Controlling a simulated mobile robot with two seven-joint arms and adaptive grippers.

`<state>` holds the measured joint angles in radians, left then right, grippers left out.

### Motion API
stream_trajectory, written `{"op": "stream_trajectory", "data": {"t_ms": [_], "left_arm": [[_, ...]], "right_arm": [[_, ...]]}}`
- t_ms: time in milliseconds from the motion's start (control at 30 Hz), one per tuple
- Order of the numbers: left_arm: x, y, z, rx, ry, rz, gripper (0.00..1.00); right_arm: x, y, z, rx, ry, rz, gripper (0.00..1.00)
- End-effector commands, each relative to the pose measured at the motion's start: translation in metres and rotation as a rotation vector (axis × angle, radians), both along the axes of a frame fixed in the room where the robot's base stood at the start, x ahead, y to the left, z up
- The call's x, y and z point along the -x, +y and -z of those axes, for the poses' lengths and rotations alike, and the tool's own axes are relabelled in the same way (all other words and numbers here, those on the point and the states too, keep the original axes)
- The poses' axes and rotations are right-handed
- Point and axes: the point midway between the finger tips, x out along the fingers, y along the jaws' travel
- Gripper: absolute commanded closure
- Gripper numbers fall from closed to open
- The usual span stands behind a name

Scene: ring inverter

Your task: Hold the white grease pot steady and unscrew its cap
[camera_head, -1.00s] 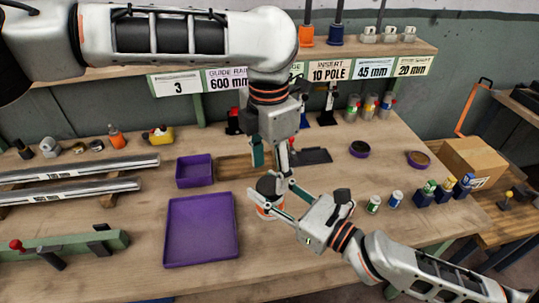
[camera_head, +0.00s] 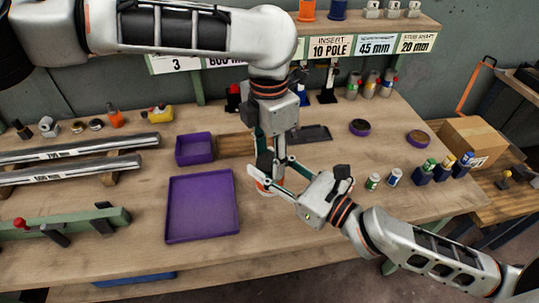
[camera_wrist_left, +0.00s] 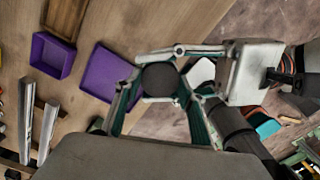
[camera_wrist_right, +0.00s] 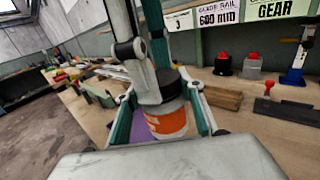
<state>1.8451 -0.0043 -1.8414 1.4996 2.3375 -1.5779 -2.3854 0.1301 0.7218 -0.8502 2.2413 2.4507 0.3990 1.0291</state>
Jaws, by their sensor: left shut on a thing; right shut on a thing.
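The white grease pot (camera_head: 266,191) with an orange label stands upright on the bench, mostly hidden by my grippers in the head view. The right wrist view shows its body (camera_wrist_right: 167,122) between the fingers of my right gripper (camera_head: 270,187), which comes in from the right and is shut on the body. The dark cap (camera_wrist_right: 168,84) sits on top of the pot. My left gripper (camera_head: 268,165) points down from above and is shut on the cap. The left wrist view shows the round cap (camera_wrist_left: 160,78) from above, between the left fingers.
A flat purple tray (camera_head: 202,235) lies just left of the pot, with a smaller purple bin (camera_head: 194,148) behind it. A wooden block (camera_head: 233,145) lies behind the pot. The bench in front is clear.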

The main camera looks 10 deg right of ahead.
Motion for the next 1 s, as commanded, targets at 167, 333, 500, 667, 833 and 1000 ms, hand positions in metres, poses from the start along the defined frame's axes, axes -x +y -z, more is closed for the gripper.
{"op": "stream_trajectory", "data": {"t_ms": [167, 333, 500, 667, 833, 1000], "left_arm": [[-0.0003, -0.0004, -0.0003, 0.003, 0.002, -0.164, 0.86], [-0.0008, 0.0, -0.0006, 0.002, 0.003, -0.405, 0.85], [-0.0008, 0.0002, -0.0007, 0.001, 0.002, -0.415, 0.86], [-0.0009, 0.0003, -0.0007, 0.001, 0.002, -0.412, 0.86], [-0.0009, 0.0003, -0.0007, 0.001, 0.001, -0.411, 0.86], [-0.0009, 0.0003, -0.0007, 0.001, 0.001, -0.41, 0.86]], "right_arm": [[-0.0003, -0.0002, -0.0005, 0.0, -0.001, 0.001, 1.0], [-0.0005, -0.0004, -0.0002, 0.0, 0.0, 0.002, 1.0], [-0.0005, -0.0004, -0.0001, 0.0, 0.0, 0.001, 1.0], [-0.0003, -0.0003, 0.0001, 0.0, 0.0, 0.001, 1.0], [-0.0003, -0.0003, 0.0002, 0.001, 0.001, 0.001, 1.0], [-0.0003, -0.0003, 0.0004, 0.001, 0.001, 0.001, 1.0]]}}
